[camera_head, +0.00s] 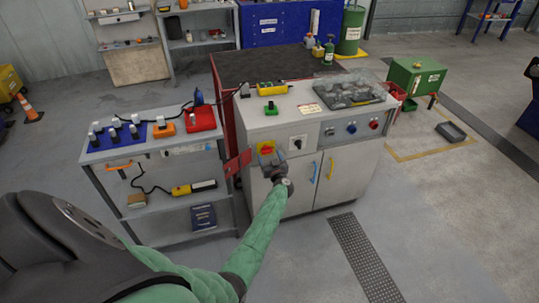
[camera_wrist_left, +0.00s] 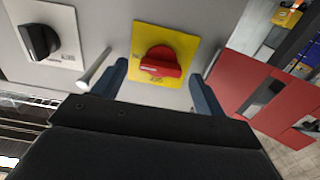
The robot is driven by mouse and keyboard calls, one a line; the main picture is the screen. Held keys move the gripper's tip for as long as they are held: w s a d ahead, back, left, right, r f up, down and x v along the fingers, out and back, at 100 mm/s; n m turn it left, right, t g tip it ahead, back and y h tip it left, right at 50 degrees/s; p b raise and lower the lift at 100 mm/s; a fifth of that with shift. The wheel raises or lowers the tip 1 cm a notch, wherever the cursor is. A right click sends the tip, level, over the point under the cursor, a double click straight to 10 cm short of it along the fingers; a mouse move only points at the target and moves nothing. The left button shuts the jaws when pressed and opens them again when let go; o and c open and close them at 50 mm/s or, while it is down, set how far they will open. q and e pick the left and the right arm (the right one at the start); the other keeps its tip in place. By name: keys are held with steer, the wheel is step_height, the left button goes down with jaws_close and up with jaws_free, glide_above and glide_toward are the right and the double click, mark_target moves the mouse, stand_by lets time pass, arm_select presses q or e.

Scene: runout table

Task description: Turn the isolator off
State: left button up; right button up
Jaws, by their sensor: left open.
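The isolator is a red rotary knob (camera_wrist_left: 160,62) on a square yellow plate (camera_wrist_left: 183,42), on the grey front panel of the cabinet. In the head view the isolator (camera_head: 266,148) shows just above my left gripper (camera_head: 273,164). In the wrist view my left gripper (camera_wrist_left: 160,88) is open, its two blue-grey fingers apart on either side of the yellow plate's lower part. The knob lies between and beyond the fingertips, and I see no grip on it. My right gripper does not show.
A black rotary switch (camera_wrist_left: 40,40) on a white plate is beside the isolator; it also shows in the head view (camera_head: 298,143). A red panel (camera_head: 238,163) juts out at the cabinet's left. A shelf trolley (camera_head: 150,152) with tools stands left.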

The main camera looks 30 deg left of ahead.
arm_select(q)
steer(key=shift+x, duration=0.8)
steer(key=shift+w+a, duration=0.1)
steer(key=shift+a, duration=0.05)
steer(key=c, duration=1)
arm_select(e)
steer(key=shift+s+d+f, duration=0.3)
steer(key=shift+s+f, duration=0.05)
